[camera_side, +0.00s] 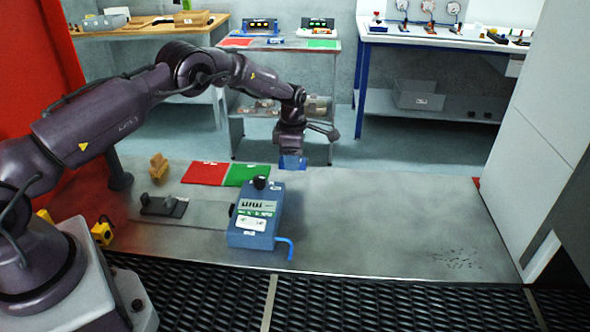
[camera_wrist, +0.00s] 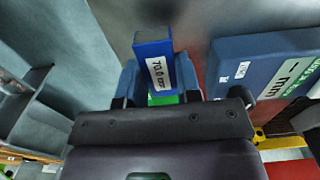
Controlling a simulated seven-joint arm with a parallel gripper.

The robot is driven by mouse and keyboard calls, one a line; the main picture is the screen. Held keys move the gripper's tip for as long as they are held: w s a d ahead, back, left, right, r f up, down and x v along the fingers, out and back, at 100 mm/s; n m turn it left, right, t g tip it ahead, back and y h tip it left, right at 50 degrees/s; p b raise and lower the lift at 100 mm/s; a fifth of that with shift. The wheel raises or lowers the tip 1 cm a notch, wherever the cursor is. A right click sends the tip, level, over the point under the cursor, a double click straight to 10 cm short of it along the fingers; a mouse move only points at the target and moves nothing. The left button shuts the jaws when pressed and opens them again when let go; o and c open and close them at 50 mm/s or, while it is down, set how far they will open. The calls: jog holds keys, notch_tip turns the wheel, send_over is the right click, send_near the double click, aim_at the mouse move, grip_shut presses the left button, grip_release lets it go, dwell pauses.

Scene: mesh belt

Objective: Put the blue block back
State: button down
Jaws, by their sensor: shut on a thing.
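The blue block (camera_side: 292,163) is in my gripper (camera_side: 291,155), held in the air above the grey work surface. In the wrist view the block (camera_wrist: 153,48) sits between the two fingers of my gripper (camera_wrist: 158,85) and bears a white label that seems to read 70.0 mm. A green pad (camera_side: 247,175) and a red pad (camera_side: 205,173) lie side by side on the surface, left of the block in the side view.
A blue measuring device (camera_side: 256,222) with a black knob stands in front of the pads; it also shows in the wrist view (camera_wrist: 262,60). A dark fixture (camera_side: 163,206) and a tan block (camera_side: 158,167) stand left. The surface to the right is clear. A black mesh belt (camera_side: 400,305) runs along the front.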

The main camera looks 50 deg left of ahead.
aim_at(295, 179)
jog(key=shift+w+a+f, duration=0.1)
jog(key=shift+w+f, duration=0.4)
jog(key=shift+f, duration=1.5)
jog(key=shift+f, duration=0.15)
jog(key=c, duration=0.8)
grip_release()
